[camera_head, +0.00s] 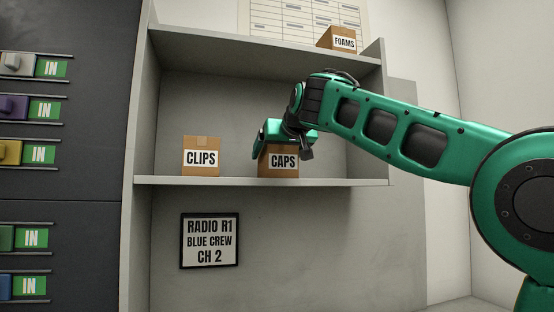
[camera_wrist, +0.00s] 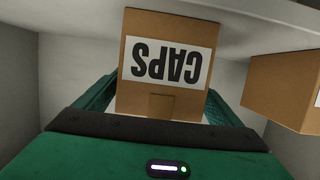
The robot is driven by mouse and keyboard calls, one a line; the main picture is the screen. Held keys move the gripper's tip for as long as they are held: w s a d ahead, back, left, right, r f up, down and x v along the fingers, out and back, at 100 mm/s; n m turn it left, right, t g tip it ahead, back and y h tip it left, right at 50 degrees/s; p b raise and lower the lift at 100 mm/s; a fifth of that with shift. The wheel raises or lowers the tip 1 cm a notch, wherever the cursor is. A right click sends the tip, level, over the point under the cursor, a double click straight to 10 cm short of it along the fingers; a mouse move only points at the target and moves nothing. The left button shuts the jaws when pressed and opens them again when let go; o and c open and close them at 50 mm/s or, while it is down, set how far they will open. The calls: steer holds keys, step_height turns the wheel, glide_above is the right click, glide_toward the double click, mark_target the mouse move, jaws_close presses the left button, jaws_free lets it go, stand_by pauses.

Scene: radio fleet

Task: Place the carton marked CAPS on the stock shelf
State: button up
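The brown CAPS carton (camera_head: 282,171) is upright at the middle shelf board, right of the CLIPS carton. Its bottom is at the board's level in the head view; I cannot tell whether it touches. My gripper (camera_head: 279,143) is over its upper part and hides its top. In the wrist view, which is upside down, the CAPS carton (camera_wrist: 160,98) sits between the two green fingers (camera_wrist: 163,95). A finger meets each side with no clear gap, so it looks shut on the carton. The stock shelf (camera_head: 235,182) is grey and open-fronted.
The CLIPS carton (camera_head: 202,160) stands left of CAPS with a gap between; it also shows in the wrist view (camera_wrist: 283,88). A FOAMS carton (camera_head: 342,41) is on the upper board. A framed sign (camera_head: 209,240) hangs below. Board space at right is free.

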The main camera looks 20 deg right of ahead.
steer(key=v, duration=1.2)
steer(key=shift+s, duration=0.1)
stand_by(0.4)
